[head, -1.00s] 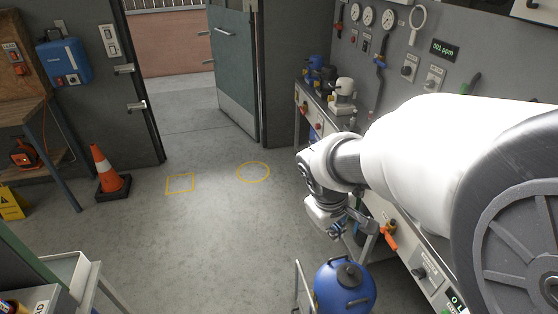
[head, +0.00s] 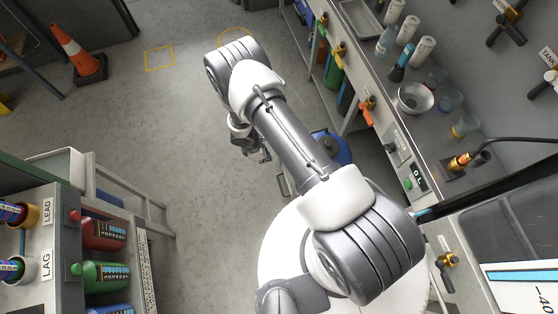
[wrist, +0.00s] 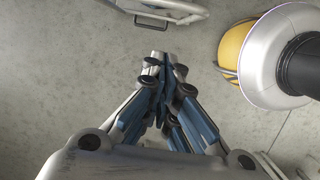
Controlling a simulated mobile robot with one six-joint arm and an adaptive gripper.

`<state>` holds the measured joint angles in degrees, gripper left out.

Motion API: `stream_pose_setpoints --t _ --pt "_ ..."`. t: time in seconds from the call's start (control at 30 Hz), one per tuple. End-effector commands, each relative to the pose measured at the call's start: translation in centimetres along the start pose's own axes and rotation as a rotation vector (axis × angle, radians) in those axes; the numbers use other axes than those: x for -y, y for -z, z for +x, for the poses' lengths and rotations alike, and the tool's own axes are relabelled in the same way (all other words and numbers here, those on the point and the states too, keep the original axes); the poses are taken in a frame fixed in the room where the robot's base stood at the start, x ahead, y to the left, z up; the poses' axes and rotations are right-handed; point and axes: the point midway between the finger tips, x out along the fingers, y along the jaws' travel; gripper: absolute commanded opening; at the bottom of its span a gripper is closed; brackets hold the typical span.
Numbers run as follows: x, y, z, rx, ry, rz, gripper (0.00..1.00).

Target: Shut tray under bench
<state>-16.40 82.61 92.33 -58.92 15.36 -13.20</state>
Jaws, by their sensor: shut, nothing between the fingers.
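My gripper (head: 258,155) hangs over open floor left of the long bench in the head view. In the wrist view its blue-sided fingers (wrist: 160,65) are closed together with nothing between them. The grey bench (head: 385,110) runs along the right, with its underside partly hidden by my arm. I cannot make out a tray under it for certain. A pale frame with a dark handle (wrist: 150,18) shows at the top of the wrist view, apart from the fingertips; I cannot tell whether it is the tray.
A blue container (head: 330,148) stands by the bench, partly behind my arm. A yellow round thing (wrist: 235,50) shows at the right of the wrist view. A rack with cylinders (head: 100,250) stands at the left; a cone (head: 77,55) stands farther back. The floor between is clear.

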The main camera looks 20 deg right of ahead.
Motion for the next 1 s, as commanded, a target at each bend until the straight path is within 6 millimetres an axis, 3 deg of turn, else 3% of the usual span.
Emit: stream_pose_setpoints --t 0.1,0.27,0.7,1.0 --pt "1.2 0.4 1.5 -0.004 0.014 -0.035 0.00" --pt "1.4 0.5 3.1 -0.005 0.016 -0.040 0.00" --pt "1.6 0.5 12.2 -0.004 0.017 -0.037 0.00" --pt "1.4 -2.9 13.1 -0.004 0.016 -0.037 0.00"
